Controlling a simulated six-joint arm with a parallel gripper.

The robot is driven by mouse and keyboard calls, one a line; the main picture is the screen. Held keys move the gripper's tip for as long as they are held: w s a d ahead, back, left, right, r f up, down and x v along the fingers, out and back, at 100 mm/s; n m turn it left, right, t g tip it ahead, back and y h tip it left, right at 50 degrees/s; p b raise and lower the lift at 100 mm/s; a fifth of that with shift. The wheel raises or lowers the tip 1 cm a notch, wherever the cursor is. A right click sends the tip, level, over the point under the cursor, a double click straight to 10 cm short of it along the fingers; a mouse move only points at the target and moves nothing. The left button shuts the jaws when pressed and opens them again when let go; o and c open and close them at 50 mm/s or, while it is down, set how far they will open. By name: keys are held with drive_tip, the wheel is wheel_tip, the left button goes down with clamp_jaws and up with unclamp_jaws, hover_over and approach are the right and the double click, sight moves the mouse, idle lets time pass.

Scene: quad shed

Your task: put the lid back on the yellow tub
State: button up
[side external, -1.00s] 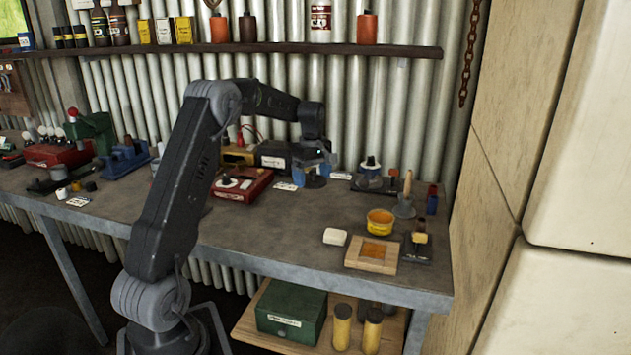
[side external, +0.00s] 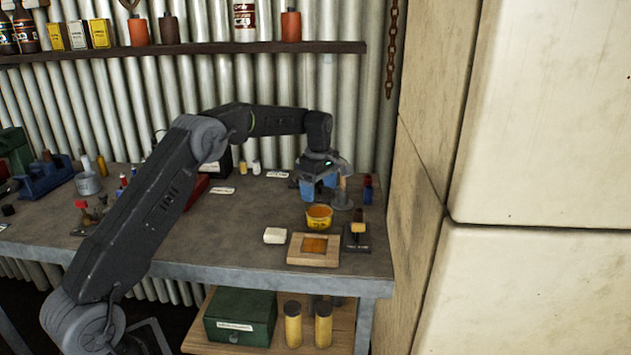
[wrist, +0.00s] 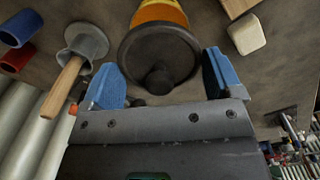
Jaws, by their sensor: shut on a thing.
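The yellow tub (side external: 319,222) stands open on the bench, with orange contents showing at its top. Part of the tub (wrist: 165,12) also shows in the wrist view, beyond the lid. My gripper (side external: 319,196) is above and just behind the tub, pointing down. In the wrist view its blue fingers (wrist: 162,72) stand on either side of the dark round lid (wrist: 150,42), which has a knob. My gripper is shut on the lid and overlaps the tub in that view. The lid is hard to make out in the side view.
A grey cup with a wooden handle (wrist: 85,45) stands close beside my gripper, with blue (wrist: 28,28) and red (wrist: 17,60) cylinders past it. A white block (side external: 275,235), a wooden frame (side external: 298,259) and a black-based yellow block (side external: 358,228) lie in front. The corrugated wall is behind.

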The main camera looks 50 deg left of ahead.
drive_tip(key=shift+f, duration=2.1)
drive_tip(key=shift+f, duration=0.2)
idle(0.5)
drive_tip(key=o, duration=0.7)
drive_tip(key=shift+r, duration=0.1)
drive_tip(key=shift+r, duration=3.45)
drive_tip(key=shift+c, duration=0.4)
clamp_jaws()
